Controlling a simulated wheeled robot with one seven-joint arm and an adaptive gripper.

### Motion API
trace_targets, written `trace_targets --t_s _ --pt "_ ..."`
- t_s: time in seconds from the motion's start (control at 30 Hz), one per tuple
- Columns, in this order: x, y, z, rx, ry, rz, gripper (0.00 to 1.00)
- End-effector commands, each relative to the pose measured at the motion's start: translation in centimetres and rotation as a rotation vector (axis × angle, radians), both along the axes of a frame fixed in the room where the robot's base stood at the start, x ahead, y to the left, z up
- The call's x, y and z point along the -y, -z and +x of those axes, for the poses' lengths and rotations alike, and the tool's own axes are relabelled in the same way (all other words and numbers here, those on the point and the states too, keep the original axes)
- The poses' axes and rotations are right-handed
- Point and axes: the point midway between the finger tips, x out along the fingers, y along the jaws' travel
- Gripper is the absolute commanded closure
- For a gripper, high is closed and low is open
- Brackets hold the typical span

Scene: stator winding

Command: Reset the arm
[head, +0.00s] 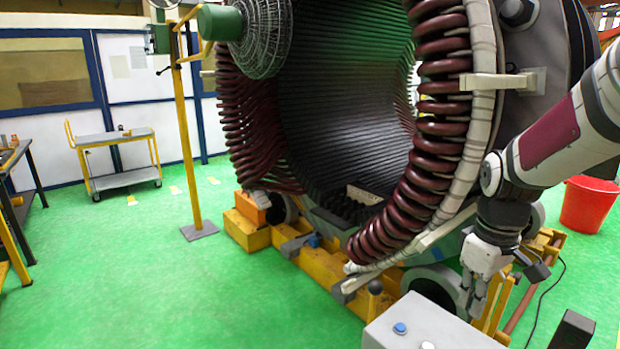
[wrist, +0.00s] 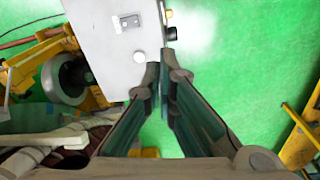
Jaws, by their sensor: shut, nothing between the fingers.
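My arm (head: 555,140) reaches in from the right edge of the head view, bends at the wrist and points down. My gripper (head: 472,305) hangs in front of the stator's lower right side, just behind a grey control box (head: 430,327). In the wrist view the two fingers of my gripper (wrist: 166,68) come close together at the tips, with nothing held. The control box (wrist: 112,38) lies beyond and left of the fingertips there. The large stator (head: 340,110), with dark red coils around its bore, stands on a yellow base.
A blue button (head: 400,328) sits on the control box. A red bucket (head: 590,204) stands at the right. A yellow post (head: 187,130) and a trolley (head: 115,160) stand at the left. The green floor (head: 130,270) is clear at the front left.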

Motion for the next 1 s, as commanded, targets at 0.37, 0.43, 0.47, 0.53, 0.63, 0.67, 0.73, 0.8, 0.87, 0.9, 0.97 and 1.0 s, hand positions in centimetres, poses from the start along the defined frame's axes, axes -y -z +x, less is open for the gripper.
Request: trace_targets --t_s 0.37,0.43,0.47,0.53,0.63,0.67,0.73,0.8,0.87,0.9,0.97,1.0 --pt "-6.4 -9.0 -7.6 0.232 0.235 -0.014 1.0" --pt "-7.3 -9.9 -9.3 0.276 0.279 0.004 1.0" --pt "-7.7 -10.3 -10.0 0.293 0.298 0.012 1.0" --pt "-8.5 -11.0 -11.6 0.332 0.339 0.038 1.0" --pt "-9.3 -11.5 -13.6 0.379 0.389 0.076 1.0" --pt "-9.5 -11.6 -14.1 0.39 0.402 0.088 1.0" --pt "-9.9 -11.8 -15.0 0.411 0.428 0.111 1.0" --pt "-10.1 -11.9 -15.7 0.425 0.446 0.129 1.0" --pt "-10.2 -11.9 -16.1 0.432 0.457 0.14 1.0" --pt "-10.3 -11.9 -16.2 0.435 0.461 0.143 1.0" --pt "-10.3 -11.9 -16.3 0.436 0.466 0.146 1.0" --pt "-10.3 -11.9 -16.3 0.435 0.467 0.147 1.0"
